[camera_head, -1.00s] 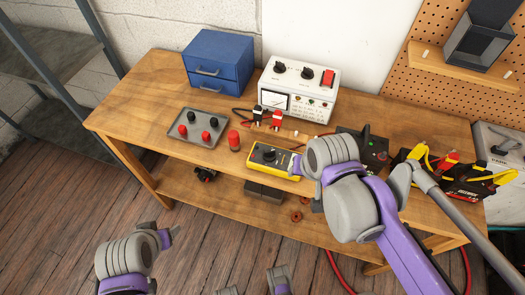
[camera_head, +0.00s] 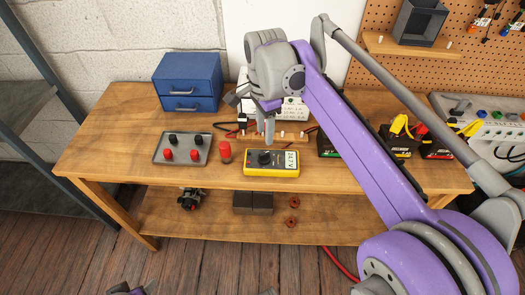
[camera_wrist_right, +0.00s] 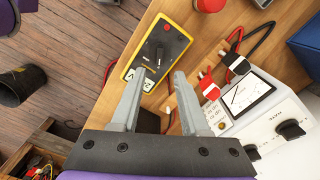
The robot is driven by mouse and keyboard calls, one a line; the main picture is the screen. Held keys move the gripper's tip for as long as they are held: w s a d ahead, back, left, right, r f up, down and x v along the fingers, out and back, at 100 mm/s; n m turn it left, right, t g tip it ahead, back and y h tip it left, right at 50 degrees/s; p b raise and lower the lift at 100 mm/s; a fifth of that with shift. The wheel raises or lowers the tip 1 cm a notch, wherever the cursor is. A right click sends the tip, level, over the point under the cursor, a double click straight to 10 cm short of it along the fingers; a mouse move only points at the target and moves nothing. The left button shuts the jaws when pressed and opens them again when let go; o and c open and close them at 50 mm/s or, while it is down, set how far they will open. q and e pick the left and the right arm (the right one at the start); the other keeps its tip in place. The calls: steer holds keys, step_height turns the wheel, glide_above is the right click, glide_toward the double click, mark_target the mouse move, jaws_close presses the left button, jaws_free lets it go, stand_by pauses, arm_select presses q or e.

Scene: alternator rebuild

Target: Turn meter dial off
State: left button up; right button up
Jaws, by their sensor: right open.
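The yellow multimeter (camera_head: 271,170) lies on the wooden bench near its front edge, with a black dial (camera_head: 266,157) and a lit display (camera_head: 290,160) at its right end. The right wrist view shows the meter (camera_wrist_right: 139,43) and its dial (camera_wrist_right: 163,47) too; I cannot tell the dial's exact setting. My right gripper (camera_head: 265,132) points down just above and behind the meter. In the wrist view its open, empty fingers (camera_wrist_right: 160,76) straddle a gap beside the meter's display end, apart from the dial. My left gripper is not in clear view.
A red cylinder (camera_head: 224,152) stands left of the meter, beside a grey tray (camera_head: 183,158) with red and black knobs. A white bench supply (camera_wrist_right: 260,125) with leads is behind, partly hidden by my arm. A blue drawer box (camera_head: 187,80) stands at back left.

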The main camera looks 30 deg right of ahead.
mark_target(264, 153)
step_height(264, 153, down, 8)
steer(key=shift+a+f+b, duration=0.1)
steer(key=shift+b, duration=0.25)
jaws_close()
